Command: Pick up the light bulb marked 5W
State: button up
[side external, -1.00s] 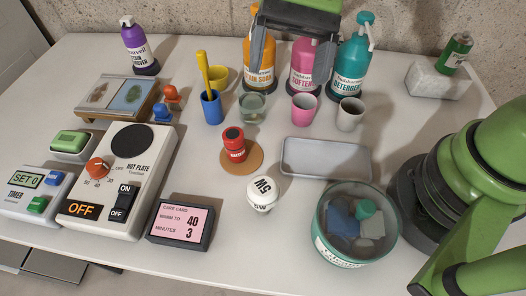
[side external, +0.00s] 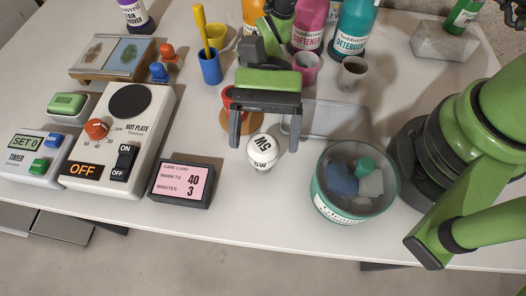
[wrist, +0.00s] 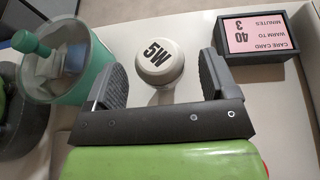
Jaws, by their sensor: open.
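The white light bulb (side external: 263,149) marked 5W stands on the table, left of the teal tub. In the wrist view the bulb (wrist: 159,65) sits ahead of and between my open fingers, its 5W marking facing up. My gripper (side external: 264,137) is open and empty, with one finger on each side of the bulb in the picture. The fingers appear apart from the bulb. How high they are above the table is hard to tell.
The teal tub (side external: 323,200) stands close on the right, and the care card box (side external: 181,184) is to the left. A red-topped battery-like item (side external: 228,97) on a cork coaster (side external: 228,122) is partly hidden behind my gripper. A grey tray (side external: 335,121) lies behind right.

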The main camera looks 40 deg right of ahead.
jog(key=shift+x, duration=0.95)
jog(key=shift+c, duration=0.4)
jog(key=c, duration=0.9)
